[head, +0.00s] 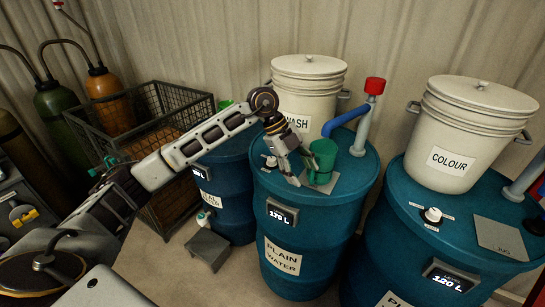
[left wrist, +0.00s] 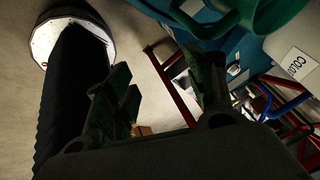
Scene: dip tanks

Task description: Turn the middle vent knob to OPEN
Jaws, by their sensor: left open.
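The middle blue tank (head: 284,238) is labelled PLAIN WATER, and its display reads 170 L. Its small vent knob (head: 271,162) is pale and sits on the left part of the lid. I cannot read which way it points. My left gripper (head: 301,173) is open and hangs fingers-down over the lid, just right of the knob and apart from it. A green mug (head: 323,154) stands right beside the gripper, on a grey plate. In the left wrist view the open fingers (left wrist: 165,88) show with nothing between them, and a green curved part of the mug (left wrist: 270,15) is at the top. My right gripper is out of view.
A WASH pot (head: 308,85) and a blue pipe (head: 345,120) stand at the back of this lid. The right tank (head: 385,245) carries a COLOUR pot (head: 465,135) and its own knob (head: 433,215). The left tank (head: 229,195) is partly behind my arm. A wire crate (head: 180,100) stands farther left.

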